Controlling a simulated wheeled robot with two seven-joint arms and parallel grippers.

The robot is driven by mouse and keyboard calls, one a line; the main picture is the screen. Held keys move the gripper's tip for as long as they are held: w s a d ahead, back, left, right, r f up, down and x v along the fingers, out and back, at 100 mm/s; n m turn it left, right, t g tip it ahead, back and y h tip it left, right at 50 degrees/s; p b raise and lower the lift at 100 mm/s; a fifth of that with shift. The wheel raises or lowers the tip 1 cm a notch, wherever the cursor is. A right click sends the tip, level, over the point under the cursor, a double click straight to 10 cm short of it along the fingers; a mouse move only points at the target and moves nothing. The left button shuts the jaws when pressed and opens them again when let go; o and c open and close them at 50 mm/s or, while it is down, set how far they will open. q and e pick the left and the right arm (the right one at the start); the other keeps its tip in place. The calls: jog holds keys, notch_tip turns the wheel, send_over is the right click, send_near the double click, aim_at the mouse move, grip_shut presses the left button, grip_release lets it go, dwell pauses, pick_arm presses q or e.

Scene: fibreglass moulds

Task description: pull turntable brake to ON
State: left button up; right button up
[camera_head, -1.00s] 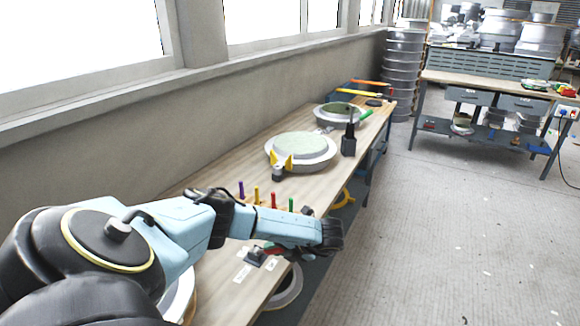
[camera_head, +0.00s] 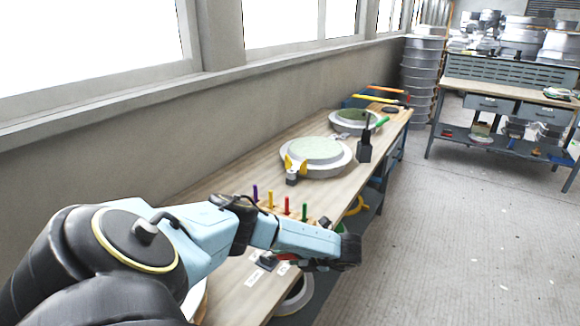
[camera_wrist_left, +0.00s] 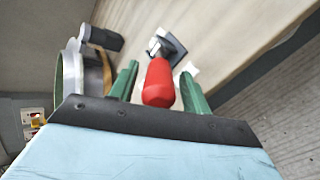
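The brake lever has a red handle (camera_wrist_left: 158,84) in the left wrist view, standing from a dark base plate (camera_wrist_left: 168,46) on the bench. My left gripper (camera_wrist_left: 160,88) has its green fingers apart, one on each side of the red handle. Gaps show beside the handle, so it does not look clamped. In the head view the base plate (camera_head: 267,262) lies near the bench's front edge beside white labels (camera_head: 255,276); my forearm and wrist hide most of the handle and fingers. The labels' wording is too small to read. My right gripper is not in view.
Coloured upright tools (camera_head: 287,206) stand in a row just behind my left forearm. A round mould (camera_head: 318,152) with a yellow clamp and a black upright tool (camera_head: 364,147) are farther along the bench. The floor (camera_head: 450,235) at the right is clear.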

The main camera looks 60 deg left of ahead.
pick_arm(q)
jog(key=p+v, duration=0.4)
jog(key=v, duration=0.9)
jog(key=shift+d, duration=0.15)
jog(key=shift+r, duration=0.1)
